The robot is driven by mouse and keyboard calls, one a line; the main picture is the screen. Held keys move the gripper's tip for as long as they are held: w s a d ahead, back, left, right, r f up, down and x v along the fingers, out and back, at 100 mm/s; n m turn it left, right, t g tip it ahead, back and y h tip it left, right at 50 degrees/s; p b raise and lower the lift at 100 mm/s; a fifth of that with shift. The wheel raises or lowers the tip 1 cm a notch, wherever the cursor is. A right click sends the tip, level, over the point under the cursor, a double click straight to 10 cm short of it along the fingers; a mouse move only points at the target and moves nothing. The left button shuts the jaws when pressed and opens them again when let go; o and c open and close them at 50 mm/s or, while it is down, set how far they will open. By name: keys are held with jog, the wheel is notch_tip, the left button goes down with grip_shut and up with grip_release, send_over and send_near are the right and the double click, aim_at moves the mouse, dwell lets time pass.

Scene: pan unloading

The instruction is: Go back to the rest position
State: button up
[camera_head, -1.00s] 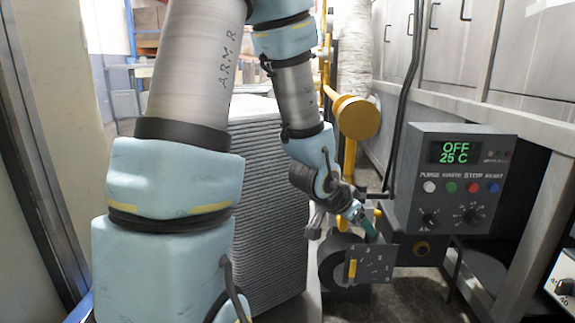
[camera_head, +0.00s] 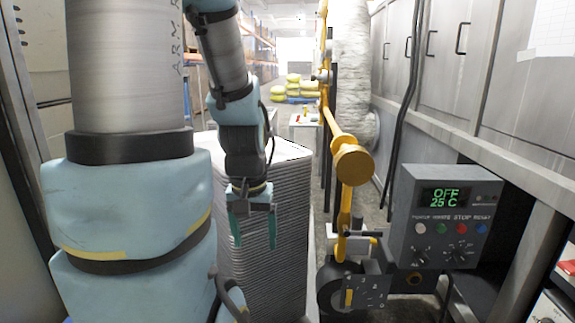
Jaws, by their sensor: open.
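My gripper (camera_head: 253,232) hangs pointing down near the middle of the head view. Its two teal fingers are apart, with nothing between them. It is in front of a tall stack of thin grey sheets or pans (camera_head: 290,215). I cannot tell whether the fingers touch the stack. My arm reaches in from the upper left and hides the left part of the stack.
A control box (camera_head: 440,215) with a green "OFF 25 C" display stands at the right. Left of it are a yellow pipe with a round end (camera_head: 352,165) and a dark round unit (camera_head: 345,290). Grey cabinets (camera_head: 455,70) line the right wall. An aisle with yellow sacks (camera_head: 298,88) opens behind.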

notch_tip(320, 180, up, 29)
jog(key=p, duration=2.6)
jog(key=shift+f+p, duration=0.15)
jog(key=shift+p, duration=0.2)
